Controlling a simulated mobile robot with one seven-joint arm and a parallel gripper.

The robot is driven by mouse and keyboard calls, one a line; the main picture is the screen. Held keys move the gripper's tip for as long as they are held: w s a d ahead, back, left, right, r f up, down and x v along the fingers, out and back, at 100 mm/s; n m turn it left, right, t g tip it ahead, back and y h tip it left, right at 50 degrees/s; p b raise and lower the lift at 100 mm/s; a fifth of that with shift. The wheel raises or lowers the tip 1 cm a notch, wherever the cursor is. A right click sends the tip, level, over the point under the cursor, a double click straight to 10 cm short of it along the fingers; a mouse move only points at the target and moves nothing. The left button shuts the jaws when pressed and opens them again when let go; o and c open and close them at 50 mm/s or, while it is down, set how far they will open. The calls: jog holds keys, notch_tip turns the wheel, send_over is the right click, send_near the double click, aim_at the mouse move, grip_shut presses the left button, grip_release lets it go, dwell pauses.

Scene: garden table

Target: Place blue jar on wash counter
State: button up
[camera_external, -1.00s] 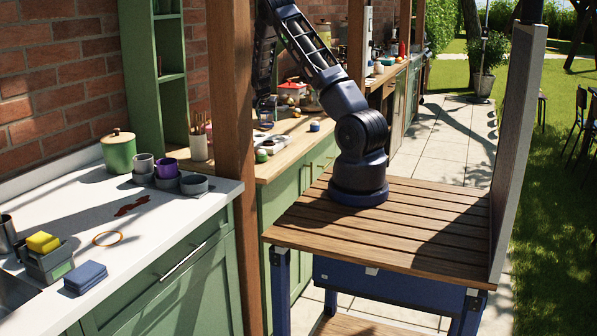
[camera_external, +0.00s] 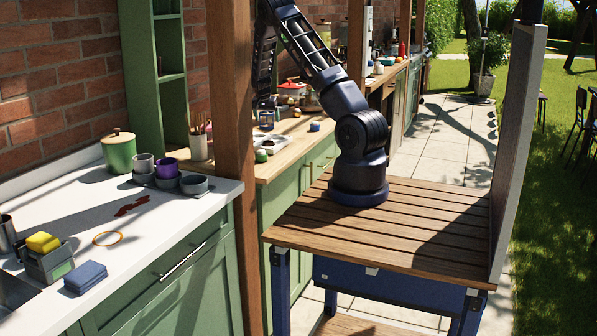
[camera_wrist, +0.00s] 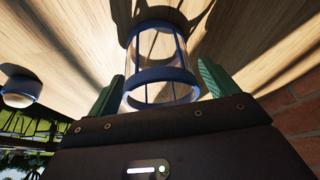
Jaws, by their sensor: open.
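A clear jar with blue bands (camera_wrist: 160,62) is in the wrist view, standing on a wooden surface. My gripper (camera_wrist: 161,82) is open, with one green finger on each side of the jar's near end. I cannot tell whether either finger touches it. In the external view my gripper (camera_external: 265,105) is low over the wooden counter, partly behind the wooden post, and the jar there is not clear to make out. The white wash counter (camera_external: 75,210) is at the left, with a sink (camera_external: 12,292) at its near corner.
The wooden post (camera_external: 236,150) stands between the counters. A small blue item (camera_external: 315,126) is on the wooden counter (camera_external: 285,145).

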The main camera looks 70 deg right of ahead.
jog(key=w+v, duration=0.1)
jog(key=v, duration=1)
jog(key=s+a+r+n+t+y, duration=0.15)
jog(key=s+a+r, duration=0.25)
jog(key=a+r, duration=0.45)
jog(key=s+a+r+n+y, duration=0.1)
jog(key=s+a+r+n, duration=0.3)
jog(key=a, duration=0.8)
jog(key=s+a+r+n+t+y, duration=0.1)
jog(key=s+a+r+n, duration=0.1)
jog(key=s+a+r, duration=0.6)
jog(key=s+a+r+n+t+y, duration=0.1)
jog(key=s+a+n, duration=0.7)
jog(key=s+a, duration=1.2)
jog(key=shift+s+r, duration=0.15)
jog(key=shift+s, duration=0.1)
jog(key=shift+o, duration=0.4)
jog(key=shift+s+a, duration=0.25)
jog(key=shift+s, duration=0.15)
